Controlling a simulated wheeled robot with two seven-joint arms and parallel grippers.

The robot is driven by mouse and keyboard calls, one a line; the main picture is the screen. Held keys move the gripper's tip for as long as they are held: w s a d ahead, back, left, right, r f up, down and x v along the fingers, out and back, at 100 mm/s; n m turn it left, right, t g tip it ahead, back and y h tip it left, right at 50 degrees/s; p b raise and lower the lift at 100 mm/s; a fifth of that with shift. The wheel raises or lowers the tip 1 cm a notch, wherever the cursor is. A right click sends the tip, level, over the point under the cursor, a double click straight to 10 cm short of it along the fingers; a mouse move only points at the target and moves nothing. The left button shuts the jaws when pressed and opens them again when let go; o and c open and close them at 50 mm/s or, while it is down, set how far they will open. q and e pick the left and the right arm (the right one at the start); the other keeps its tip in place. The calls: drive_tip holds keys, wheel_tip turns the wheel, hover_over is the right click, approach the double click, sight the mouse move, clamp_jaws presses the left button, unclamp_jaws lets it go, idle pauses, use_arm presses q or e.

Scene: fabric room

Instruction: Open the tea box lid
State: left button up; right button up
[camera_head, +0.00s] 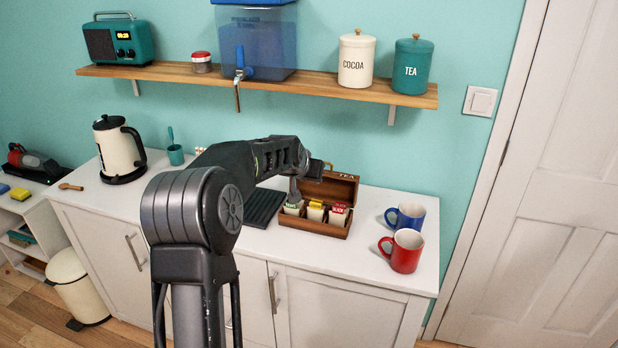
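The wooden tea box (318,226) stands on the white counter, right of centre. Its lid (343,188) is raised and tilted back at the rear, with a small handle at its top edge. Tea packets (315,211) in white, yellow and red show inside the box. My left arm comes in from the lower left and reaches over the counter. My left gripper (295,192) is at the box's left side, in front of the left part of the lid. Its fingers are small and partly hidden, so I cannot tell their opening or any contact. My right gripper is out of view.
A blue mug (407,215) and a red mug (402,252) stand right of the box. A dark ridged tray (263,207) lies to its left. A kettle (117,148) stands farther left. The wooden shelf (290,82) with canisters hangs above.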

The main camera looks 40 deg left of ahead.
use_arm(q)
drive_tip(key=o, duration=1.1)
drive_tip(key=shift+b+v, duration=0.85)
drive_tip(key=shift+v, duration=3.05)
